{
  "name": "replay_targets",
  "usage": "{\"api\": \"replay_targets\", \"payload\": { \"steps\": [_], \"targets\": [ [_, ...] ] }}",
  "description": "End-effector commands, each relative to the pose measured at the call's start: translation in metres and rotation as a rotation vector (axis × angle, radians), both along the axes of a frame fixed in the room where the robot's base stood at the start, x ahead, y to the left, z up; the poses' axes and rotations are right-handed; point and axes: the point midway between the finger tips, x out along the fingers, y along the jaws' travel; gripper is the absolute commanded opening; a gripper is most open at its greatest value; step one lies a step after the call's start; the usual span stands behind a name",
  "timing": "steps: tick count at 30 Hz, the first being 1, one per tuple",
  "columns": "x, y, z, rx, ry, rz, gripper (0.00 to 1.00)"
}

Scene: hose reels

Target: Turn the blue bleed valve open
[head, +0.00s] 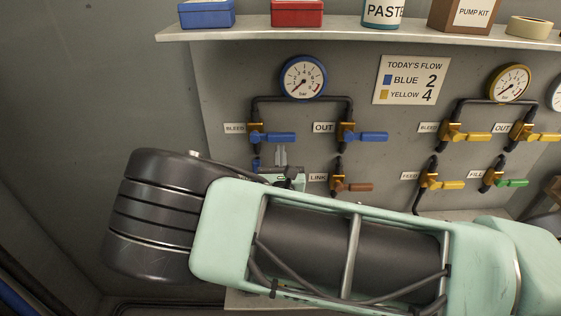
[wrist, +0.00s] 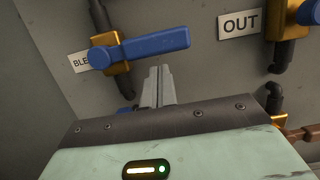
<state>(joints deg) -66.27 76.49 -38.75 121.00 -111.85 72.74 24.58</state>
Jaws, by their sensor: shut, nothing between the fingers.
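The blue bleed valve (head: 273,137) is on the left of the panel beside its BLEED label, its handle lying horizontal and pointing right. In the wrist view its blue handle (wrist: 150,47) crosses the upper middle on a brass body, tilted slightly up to the right. My gripper (head: 281,152) is just below the handle, fingers pointing up. In the wrist view the fingers of my gripper (wrist: 158,72) are shut together with nothing between them, their tips just under the handle. I cannot tell whether they touch it.
A blue OUT valve (head: 370,137) is to the right, with a gauge (head: 303,77) above. A brown-handled LINK valve (head: 355,187) is below it. Yellow valves (head: 475,137) and a green-handled one (head: 514,182) are farther right. A shelf (head: 350,30) runs above. A sign (head: 412,80) reads blue 2, yellow 4.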

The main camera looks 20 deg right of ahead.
Motion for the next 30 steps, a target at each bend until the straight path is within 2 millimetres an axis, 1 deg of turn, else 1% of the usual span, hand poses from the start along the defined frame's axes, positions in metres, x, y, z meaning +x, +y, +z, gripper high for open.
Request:
{"api": "replay_targets", "payload": {
  "steps": [1,3,17,30],
  "targets": [
    [-0.0002,0.0001,0.0049,0.0,0.0,0.0,0.0],
    [-0.0004,-0.0001,0.0066,0.0,0.0,0.0,0.0],
    [-0.0007,-0.0003,0.0078,-0.006,0.003,-0.001,0.0],
    [-0.0015,-0.002,0.0134,-0.079,0.026,0.0,0.0]
  ]
}}
